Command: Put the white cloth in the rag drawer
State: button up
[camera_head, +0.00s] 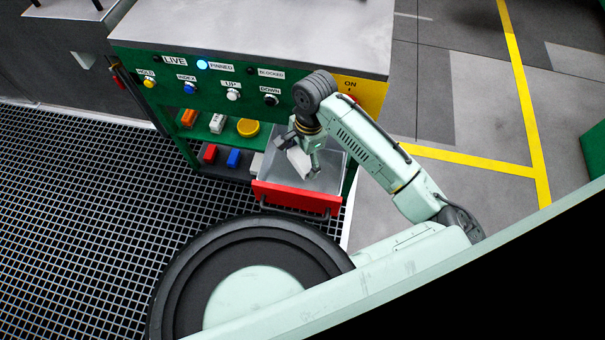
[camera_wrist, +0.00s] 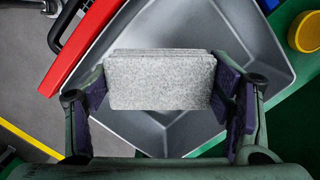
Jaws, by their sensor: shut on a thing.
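The white cloth (camera_wrist: 160,82) is a folded, speckled pale block in the wrist view. My gripper (camera_wrist: 165,90) is shut on it, with a dark finger pad at each side. In the head view the cloth (camera_head: 300,160) shows pale below my gripper (camera_head: 306,152). The drawer (camera_head: 330,182) is a grey metal tray with a red front, pulled out from the green cabinet. The cloth is over the open drawer, whose grey inside (camera_wrist: 240,40) shows around it in the wrist view. I see nothing else in the drawer; the part under the cloth is hidden.
The green cabinet has a panel of labelled buttons (camera_head: 210,80) and a grey top (camera_head: 260,30). Shelves beside the drawer hold a yellow round piece (camera_head: 248,128) and several small coloured blocks. The drawer's red front (camera_head: 290,196) has a dark handle. Grating covers the floor at left.

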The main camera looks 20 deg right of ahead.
notch_tip(320, 180, down, 10)
jog(key=shift+r, duration=0.1)
dwell(0.4)
jog(key=o, duration=1.1)
jog(key=shift+w+d+r, duration=0.1)
jog(key=shift+d+r, duration=0.05)
jog(key=shift+r, duration=1.1)
jog(key=shift+s+d+r, duration=0.1)
jog(key=shift+d+r, duration=0.05)
jog(key=shift+r, duration=1.1)
jog(key=shift+w+d+r, duration=0.1)
jog(key=shift+d+r, duration=0.05)
jog(key=shift+r, duration=1.1)
